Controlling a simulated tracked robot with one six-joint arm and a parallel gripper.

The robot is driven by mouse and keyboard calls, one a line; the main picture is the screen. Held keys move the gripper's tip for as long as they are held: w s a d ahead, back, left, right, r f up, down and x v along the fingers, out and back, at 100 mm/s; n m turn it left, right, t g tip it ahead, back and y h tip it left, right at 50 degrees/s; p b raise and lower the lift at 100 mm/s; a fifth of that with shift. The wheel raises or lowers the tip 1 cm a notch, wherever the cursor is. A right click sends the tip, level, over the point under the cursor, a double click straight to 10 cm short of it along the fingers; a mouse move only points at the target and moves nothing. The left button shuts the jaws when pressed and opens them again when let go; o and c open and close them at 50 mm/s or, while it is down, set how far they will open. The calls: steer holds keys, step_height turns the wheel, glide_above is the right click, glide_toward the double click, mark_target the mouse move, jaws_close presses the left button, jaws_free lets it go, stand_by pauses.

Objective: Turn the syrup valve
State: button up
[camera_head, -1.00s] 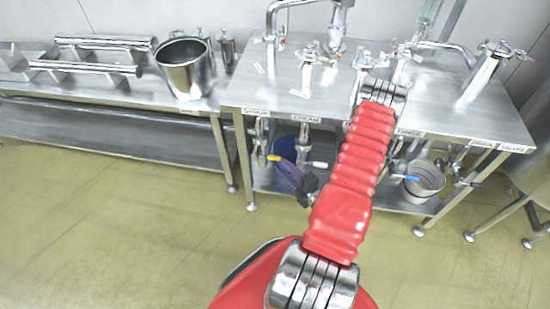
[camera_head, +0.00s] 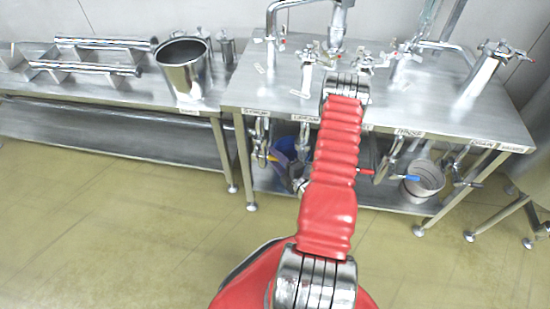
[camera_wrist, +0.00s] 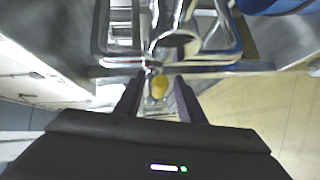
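The valve with a yellow-tipped handle hangs under the front edge of the steel table, on the leftmost pipe (camera_head: 260,135). The label above that pipe is too blurred to read surely. In the wrist view the yellow handle tip (camera_wrist: 160,88) lies between my two fingers, pointing toward the camera, with chrome pipework (camera_wrist: 175,42) behind it. My gripper (camera_wrist: 158,77) is open, its fingers one on each side of the tip with gaps visible. In the head view my gripper (camera_head: 287,170) is under the table beside the leftmost pipe, partly hidden by my red arm.
The steel table (camera_head: 390,105) carries several taps on top. Other valves hang beneath, one with a blue handle (camera_head: 407,177). A blue bucket (camera_head: 290,147) stands behind my gripper, and a grey bucket (camera_head: 425,180) stands on the lower shelf. The floor in front is clear.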

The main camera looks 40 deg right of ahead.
steer(key=shift+c, duration=0.5)
jaws_close()
